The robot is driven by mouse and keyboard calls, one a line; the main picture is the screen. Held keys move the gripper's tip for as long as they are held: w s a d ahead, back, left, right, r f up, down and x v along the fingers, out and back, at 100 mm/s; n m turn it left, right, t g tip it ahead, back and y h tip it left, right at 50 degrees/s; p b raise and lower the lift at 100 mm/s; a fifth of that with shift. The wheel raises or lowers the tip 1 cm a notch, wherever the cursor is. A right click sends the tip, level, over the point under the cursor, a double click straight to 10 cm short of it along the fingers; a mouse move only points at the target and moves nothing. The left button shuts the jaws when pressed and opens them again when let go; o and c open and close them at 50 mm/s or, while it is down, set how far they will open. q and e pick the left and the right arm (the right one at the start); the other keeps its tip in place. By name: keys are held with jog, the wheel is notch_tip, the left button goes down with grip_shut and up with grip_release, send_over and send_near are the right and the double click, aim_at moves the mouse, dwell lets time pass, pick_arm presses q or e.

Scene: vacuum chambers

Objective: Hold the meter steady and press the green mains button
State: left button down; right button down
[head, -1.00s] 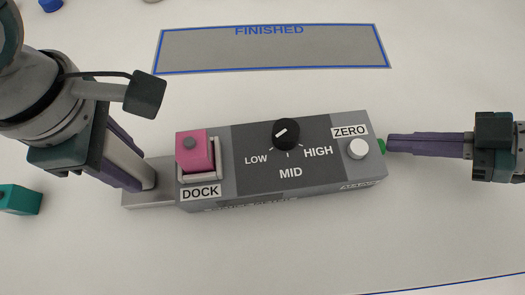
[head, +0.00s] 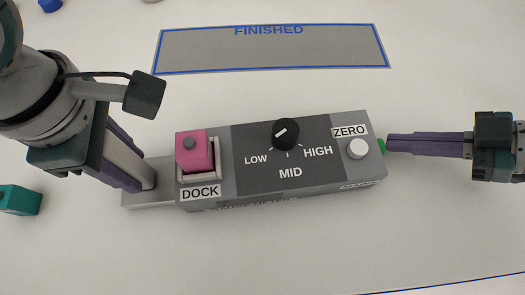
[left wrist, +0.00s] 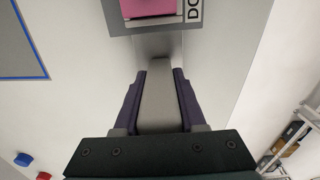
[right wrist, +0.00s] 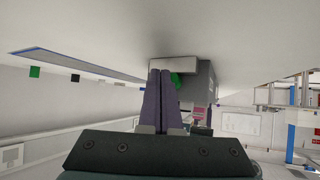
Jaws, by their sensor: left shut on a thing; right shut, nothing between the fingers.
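The grey meter (head: 310,187) lies on the white table, with a black knob (head: 286,133), a white ZERO button (head: 358,149) and LOW, MID, HIGH marks. The green mains button (head: 382,146) is on its right end and also shows in the right wrist view (right wrist: 176,79). My left gripper (head: 146,183) is shut on the grey handle at the meter's left end, seen between its fingers in the left wrist view (left wrist: 157,98). My right gripper (head: 389,145) is shut and empty, its tips at the green button; contact is hard to tell.
A pink block (head: 194,151) sits in the meter's DOCK socket. A grey FINISHED area (head: 270,52) with a blue border lies behind the meter. A teal block (head: 20,200) is at the left, a blue piece (head: 50,5) at the back left. The table in front is clear.

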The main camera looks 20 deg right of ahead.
jog(key=shift+a, duration=0.2)
jog(key=shift+w+a, duration=0.1)
jog(key=shift+a, duration=0.1)
jog(key=shift+w+a+r, duration=0.1)
jog(key=shift+w+a, duration=0.05)
jog(key=shift+a, duration=0.7)
dwell(1.1)
jog(key=shift+d, duration=0.2)
jog(key=shift+s+d, duration=0.35)
jog(key=shift+d, duration=0.15)
jog(key=shift+s+d, duration=0.25)
jog(key=shift+d, duration=0.8)
jog(key=shift+s+d, duration=0.25)
jog(key=shift+d, duration=0.75)
jog(key=shift+s+d, duration=0.25)
jog(key=shift+d, duration=0.8)
